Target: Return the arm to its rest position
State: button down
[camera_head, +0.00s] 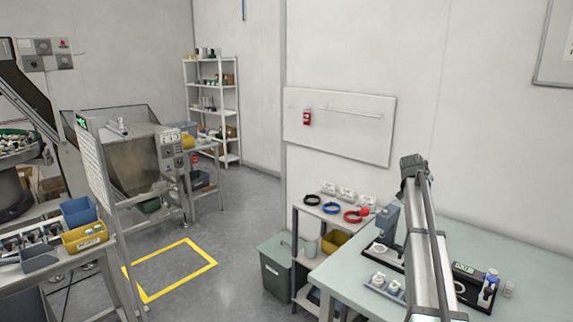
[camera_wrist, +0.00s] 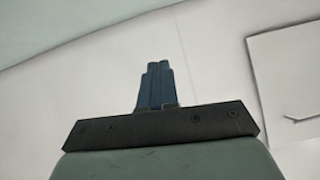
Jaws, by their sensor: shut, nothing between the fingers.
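My gripper (camera_wrist: 157,68) shows in the wrist view, its two dark blue fingers together and nothing between them. It points at a bare pale wall and touches nothing that I can see. In the head view, my arm rises from the bottom right over the grey-green table (camera_head: 461,238). I cannot make out the gripper's fingers in the head view.
A device with a green display (camera_head: 464,268) and small white parts (camera_head: 384,284) stand on the table near my arm. Left of it, a shelf unit holds coloured rings (camera_head: 331,208). A white wall panel (camera_head: 339,124) hangs behind. Floor (camera_head: 236,230) is clear farther left.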

jog(key=w+a+n+t+y, duration=0.1)
jog(key=w+a+n+t, duration=0.2)
jog(key=a, duration=1.4)
jog(key=w+a+t+y, duration=0.2)
jog(key=w+a, duration=0.2)
jog(key=a, duration=1.3)
jog(key=s+a+f+n+g, duration=0.1)
jog(key=s+a+f+g, duration=0.2)
jog(key=f, duration=1)
jog(key=s+a+f+n+y, duration=0.15)
jog(key=s+a+f, duration=0.35)
jog(key=f, duration=0.8)
jog(key=s+a+f+n+g, duration=0.15)
jog(key=s+f, duration=0.35)
jog(key=f, duration=0.8)
jog(key=s+d+f+n+g, duration=0.15)
jog(key=s+f+g, duration=0.45)
jog(key=s+f, duration=1.95)
jog(key=s+d+g, duration=0.2)
jog(key=s+g, duration=0.1)
jog(key=s, duration=1)
jog(key=s+d+f+n+g+y, duration=0.1)
jog(key=s+d+g, duration=0.1)
jog(key=s, duration=1.1)
jog(key=s+d+g+y, duration=0.1)
jog(key=s+g, duration=0.3)
jog(key=s, duration=0.8)
jog(key=shift+s+d+f, duration=0.3)
jog(key=shift+s+d, duration=0.1)
jog(key=shift+d, duration=0.4)
